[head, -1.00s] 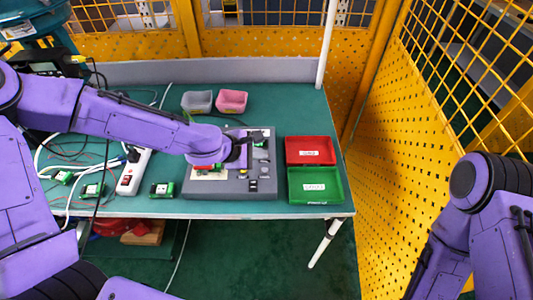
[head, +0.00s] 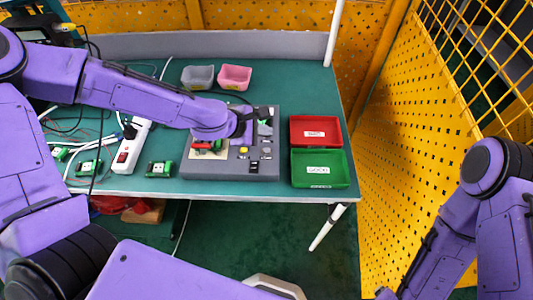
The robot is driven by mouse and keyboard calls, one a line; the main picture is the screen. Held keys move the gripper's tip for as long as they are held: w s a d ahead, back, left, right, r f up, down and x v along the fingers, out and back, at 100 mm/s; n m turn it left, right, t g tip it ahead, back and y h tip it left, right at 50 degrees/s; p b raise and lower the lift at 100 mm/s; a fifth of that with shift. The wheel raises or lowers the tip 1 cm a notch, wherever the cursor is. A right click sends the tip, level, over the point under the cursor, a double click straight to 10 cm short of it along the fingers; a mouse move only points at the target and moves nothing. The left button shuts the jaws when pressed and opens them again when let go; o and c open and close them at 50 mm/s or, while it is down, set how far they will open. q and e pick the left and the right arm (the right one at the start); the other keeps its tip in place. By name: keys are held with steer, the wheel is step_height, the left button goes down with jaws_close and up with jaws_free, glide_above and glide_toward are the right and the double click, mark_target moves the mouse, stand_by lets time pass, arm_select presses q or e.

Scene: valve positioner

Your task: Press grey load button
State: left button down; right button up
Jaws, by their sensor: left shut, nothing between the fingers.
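The grey test panel (head: 225,171) lies on the green table. A yellow button (head: 243,150), black switches (head: 254,167) and a light grey round button (head: 266,150) show on its right half. I cannot read a label that marks the load button. My left gripper (head: 266,113) is shut and empty over the panel's far right part, its fingers pointing right. It hides part of the panel's far edge, and I cannot tell whether it touches anything. A green and red part (head: 203,146) sits on the panel's left half. My right gripper is out of view.
A red tray (head: 315,144) and a green tray (head: 319,183) stand right of the panel. Grey (head: 197,77) and pink (head: 235,77) bins are behind it. A white power strip (head: 131,146), cables and green modules (head: 159,169) lie left. A yellow fence (head: 400,150) stands right.

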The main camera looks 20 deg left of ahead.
arm_select(q)
steer(key=b, duration=0.3)
glide_above(264, 152)
step_height(264, 152, down, 5)
steer(key=shift+r, duration=0.15)
steer(key=shift+f+b, duration=0.4)
steer(key=shift+b, duration=0.05)
steer(key=shift+f, duration=0.1)
stand_by(1.1)
steer(key=shift+f+b, duration=0.3)
steer(key=shift+f+b, duration=0.3)
steer(key=shift+f, duration=0.1)
stand_by(0.5)
stand_by(0.3)
steer(key=shift+r+p, duration=0.8)
steer(key=shift+p, duration=0.05)
